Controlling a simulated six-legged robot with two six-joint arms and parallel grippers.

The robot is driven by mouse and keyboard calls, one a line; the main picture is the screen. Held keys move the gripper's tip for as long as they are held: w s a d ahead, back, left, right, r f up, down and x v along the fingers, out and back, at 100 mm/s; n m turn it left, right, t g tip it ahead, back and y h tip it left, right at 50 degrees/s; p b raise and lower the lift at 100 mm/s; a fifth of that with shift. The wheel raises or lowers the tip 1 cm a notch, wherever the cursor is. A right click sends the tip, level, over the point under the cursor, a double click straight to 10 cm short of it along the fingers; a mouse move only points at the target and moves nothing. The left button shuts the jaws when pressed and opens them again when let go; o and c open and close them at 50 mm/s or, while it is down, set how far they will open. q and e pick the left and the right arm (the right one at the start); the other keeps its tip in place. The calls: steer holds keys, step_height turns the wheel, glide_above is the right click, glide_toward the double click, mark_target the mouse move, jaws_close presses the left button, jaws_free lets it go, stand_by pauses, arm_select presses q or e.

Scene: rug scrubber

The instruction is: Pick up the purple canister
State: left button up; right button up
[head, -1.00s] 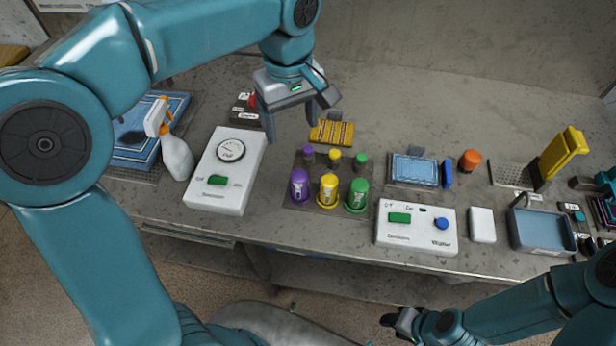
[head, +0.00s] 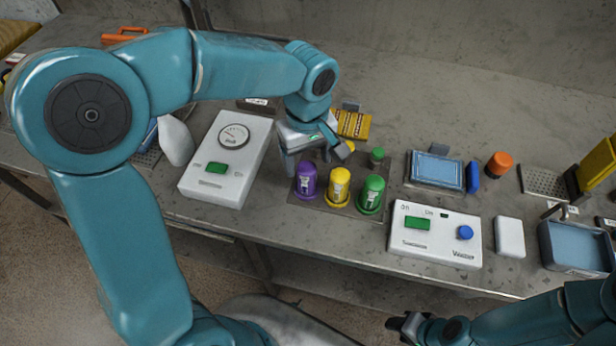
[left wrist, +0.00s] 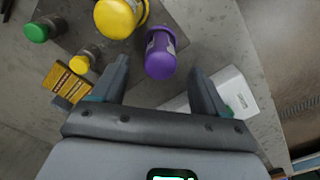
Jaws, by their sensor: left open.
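The purple canister (head: 306,180) stands at the left end of a row on a dark mat (head: 331,202), beside a yellow canister (head: 339,187) and a green canister (head: 371,194). My left gripper (head: 317,160) is open and empty, pointing down just behind the purple canister. In the left wrist view, the purple canister (left wrist: 160,55) lies ahead of the gap between the spread fingers, apart from both. The small purple-capped piece is hidden behind my left gripper. My right gripper (head: 405,326) is at the bottom, its jaws unclear.
A white gauge box (head: 222,185) stands close on the left. A white box with green and blue buttons (head: 435,240) is at right front. A yellow rack (head: 353,124) and small green-capped piece (head: 376,156) are behind the row. Bare bench lies at the back.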

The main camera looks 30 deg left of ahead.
mark_target(307, 168)
arm_select(q)
steer(key=shift+s+a+f, duration=0.1)
steer(key=shift+f, duration=0.2)
step_height(307, 168, down, 5)
steer(key=shift+r+p, duration=0.2)
steer(key=shift+p, duration=0.1)
steer(key=shift+f, duration=0.35)
steer(key=c, duration=1.2)
